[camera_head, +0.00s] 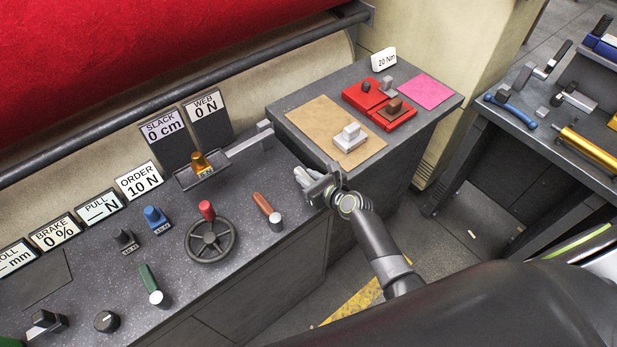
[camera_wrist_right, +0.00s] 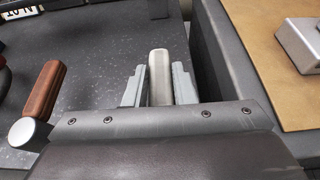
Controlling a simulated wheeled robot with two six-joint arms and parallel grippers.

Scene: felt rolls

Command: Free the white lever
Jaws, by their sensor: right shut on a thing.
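The white lever (camera_wrist_right: 160,72) shows in the right wrist view as a pale, rounded bar between the two grey fingers of my right gripper (camera_wrist_right: 158,88). The fingers are shut on it from both sides. In the head view my right gripper (camera_head: 308,178) is at the right edge of the console, and it hides most of the lever. The lever's base is hidden too. My left gripper is not in view.
A brown lever (camera_head: 263,204), a red-knobbed handwheel (camera_head: 211,241) and a green lever (camera_head: 149,280) stand left on the console (camera_head: 285,262). Behind the gripper, a side table holds a tan sheet (camera_head: 309,119), a pale block (camera_head: 350,138) and red trays (camera_head: 392,118).

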